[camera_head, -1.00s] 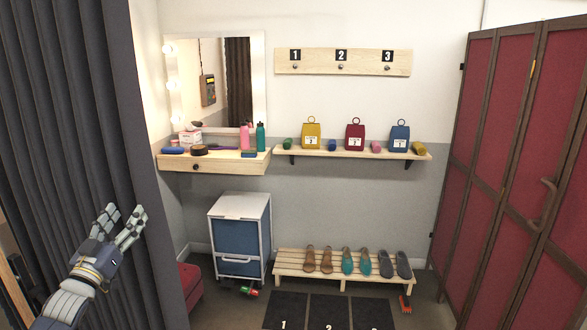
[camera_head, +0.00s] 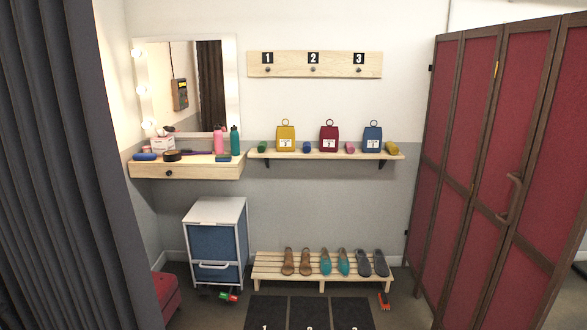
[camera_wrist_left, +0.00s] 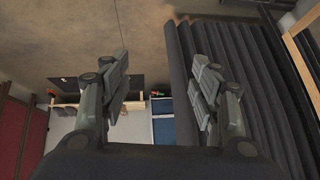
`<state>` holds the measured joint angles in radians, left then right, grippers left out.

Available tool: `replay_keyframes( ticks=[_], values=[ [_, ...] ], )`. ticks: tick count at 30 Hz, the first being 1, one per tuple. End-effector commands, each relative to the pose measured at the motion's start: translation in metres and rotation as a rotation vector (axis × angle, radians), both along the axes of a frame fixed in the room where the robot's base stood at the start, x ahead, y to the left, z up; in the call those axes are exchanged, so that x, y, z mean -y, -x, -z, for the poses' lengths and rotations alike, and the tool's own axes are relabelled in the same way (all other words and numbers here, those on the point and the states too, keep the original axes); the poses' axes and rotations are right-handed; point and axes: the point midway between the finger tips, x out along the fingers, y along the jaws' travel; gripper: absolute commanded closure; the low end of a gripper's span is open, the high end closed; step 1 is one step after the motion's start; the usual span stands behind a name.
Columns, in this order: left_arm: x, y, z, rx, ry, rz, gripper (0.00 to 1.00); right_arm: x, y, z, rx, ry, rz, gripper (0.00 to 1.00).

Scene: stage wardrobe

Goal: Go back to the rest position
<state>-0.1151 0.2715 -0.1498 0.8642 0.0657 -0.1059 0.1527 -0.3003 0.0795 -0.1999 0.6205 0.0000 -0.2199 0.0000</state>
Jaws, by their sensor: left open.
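My left gripper (camera_wrist_left: 160,92) shows in the left wrist view with its two fingers spread apart and nothing between them. In that view it is close to the dark curtain (camera_wrist_left: 240,80), which hangs on the right behind one finger. Neither of my grippers shows in the head view now. My right gripper is in no view.
The dark curtain (camera_head: 50,160) fills the left side and a red folding screen (camera_head: 480,150) the right. A white-framed drawer cart (camera_head: 216,240), a red stool (camera_head: 167,295) and a slatted shoe bench (camera_head: 322,273) stand along the back. Dark numbered mats (camera_head: 310,312) lie in front.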

Motion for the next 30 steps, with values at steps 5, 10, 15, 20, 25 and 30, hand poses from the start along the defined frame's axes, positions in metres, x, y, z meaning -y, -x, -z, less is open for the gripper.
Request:
replay_keyframes(
  ticks=[5, 10, 15, 20, 25, 30],
  values=[
    [0.050, 0.118, 0.062, -0.230, 0.012, 0.053, 0.43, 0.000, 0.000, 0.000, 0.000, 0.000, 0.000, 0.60],
    [0.091, 0.219, 0.094, -0.413, 0.024, 0.112, 0.43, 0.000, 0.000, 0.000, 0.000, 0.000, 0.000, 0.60],
    [0.116, 0.280, 0.105, -0.520, 0.034, 0.153, 0.43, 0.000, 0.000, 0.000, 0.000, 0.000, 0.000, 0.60],
    [0.123, 0.297, 0.107, -0.550, 0.038, 0.167, 0.43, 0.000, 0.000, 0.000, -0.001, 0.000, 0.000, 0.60],
    [0.123, 0.298, 0.106, -0.550, 0.038, 0.167, 0.43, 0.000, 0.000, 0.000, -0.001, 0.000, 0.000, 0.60],
    [0.123, 0.297, 0.107, -0.549, 0.037, 0.166, 0.43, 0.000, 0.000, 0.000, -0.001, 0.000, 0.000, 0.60]
  ],
)
